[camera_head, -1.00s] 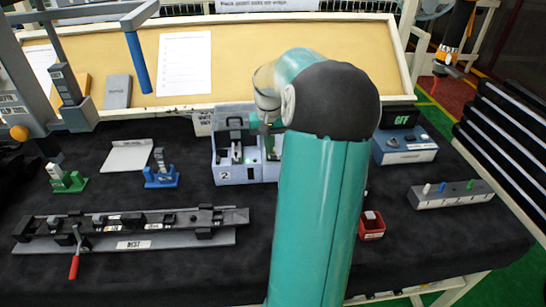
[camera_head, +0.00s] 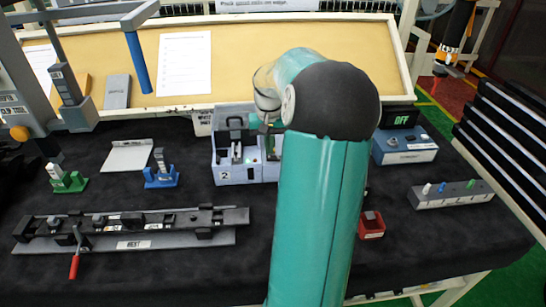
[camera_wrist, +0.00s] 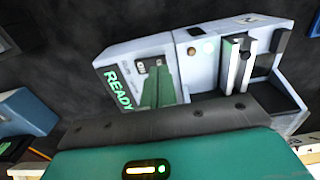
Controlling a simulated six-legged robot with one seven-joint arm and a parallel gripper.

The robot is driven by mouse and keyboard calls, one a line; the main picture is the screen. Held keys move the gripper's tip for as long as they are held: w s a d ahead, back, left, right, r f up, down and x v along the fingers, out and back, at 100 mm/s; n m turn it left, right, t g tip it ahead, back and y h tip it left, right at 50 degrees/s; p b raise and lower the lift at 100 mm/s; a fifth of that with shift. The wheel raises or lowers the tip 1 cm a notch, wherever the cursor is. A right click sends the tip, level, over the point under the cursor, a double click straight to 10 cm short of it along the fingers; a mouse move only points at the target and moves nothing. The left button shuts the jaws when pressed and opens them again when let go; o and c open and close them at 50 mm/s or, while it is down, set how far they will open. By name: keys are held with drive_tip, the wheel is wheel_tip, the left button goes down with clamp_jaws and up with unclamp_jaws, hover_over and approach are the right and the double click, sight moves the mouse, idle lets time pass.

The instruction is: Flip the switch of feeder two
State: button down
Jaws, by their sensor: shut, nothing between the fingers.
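The pale grey feeder marked 2 (camera_head: 237,174) stands mid-table in the head view. My arm hides the part to its right. My gripper (camera_head: 264,127) is partly hidden behind my arm, just above the feeder's right side. In the wrist view, a pale grey feeder unit (camera_wrist: 192,58) has a lit green READY display (camera_wrist: 119,89) and a small dark switch panel (camera_wrist: 148,66). My gripper's green fingers (camera_wrist: 158,76) are together and empty, right by that panel. I cannot tell whether they touch it.
A blue box with a green-lit display (camera_head: 405,145) and a grey block with coloured pegs (camera_head: 452,195) stand on the right. A small red bin (camera_head: 371,226) is beside my arm. A long clamp rail (camera_head: 130,228) lies at front left.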

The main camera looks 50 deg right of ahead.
sight(269, 157)
drive_tip(key=shift+f, duration=0.9)
idle(0.3)
drive_tip(key=shift+r, duration=3.55)
drive_tip(key=w+a+r+n+t+h, duration=0.1)
drive_tip(key=a+r+n, duration=0.15)
drive_tip(key=a, duration=0.95)
drive_tip(key=w+a+r+n+t+h, duration=0.15)
drive_tip(key=a+r, duration=0.25)
drive_tip(key=a, duration=0.8)
drive_tip(key=s+a+f+n+t+y, duration=0.1)
drive_tip(key=s+a+n, duration=0.2)
drive_tip(key=s+a, duration=0.2)
drive_tip(key=s+a+f+n+t+y, duration=0.1)
drive_tip(key=s+a, duration=0.4)
drive_tip(key=a, duration=0.7)
drive_tip(key=shift+a+f+n+t, duration=0.25)
drive_tip(key=shift+n+t, duration=0.3)
drive_tip(key=shift+n, duration=0.35)
drive_tip(key=shift+s+y, duration=0.1)
drive_tip(key=shift+y, duration=0.15)
